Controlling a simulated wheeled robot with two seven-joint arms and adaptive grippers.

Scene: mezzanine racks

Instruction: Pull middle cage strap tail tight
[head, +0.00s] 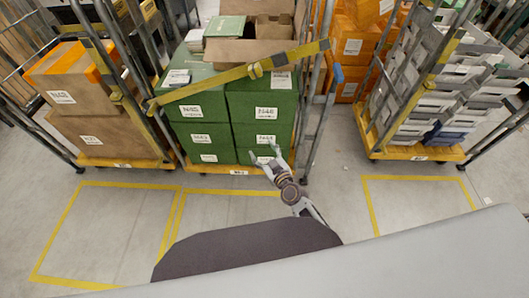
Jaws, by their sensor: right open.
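The middle cage (239,172) holds stacked green boxes (262,108). A yellow strap (205,87) runs slantwise across the front of the load, lower at the left post and higher at the right post. A buckle (255,71) sits near the middle of the strap. I cannot make out a separate loose tail. My right gripper (265,154) is open and empty in front of the lowest green boxes, well below the strap and buckle. I cannot tell whether it touches a box. My left gripper is not in view.
A cage with brown cartons (95,125) stands at the left. A cage of grey trays (410,95) stands at the right. Orange boxes (350,45) are behind. The floor in front, with yellow marked bays (110,230), is clear.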

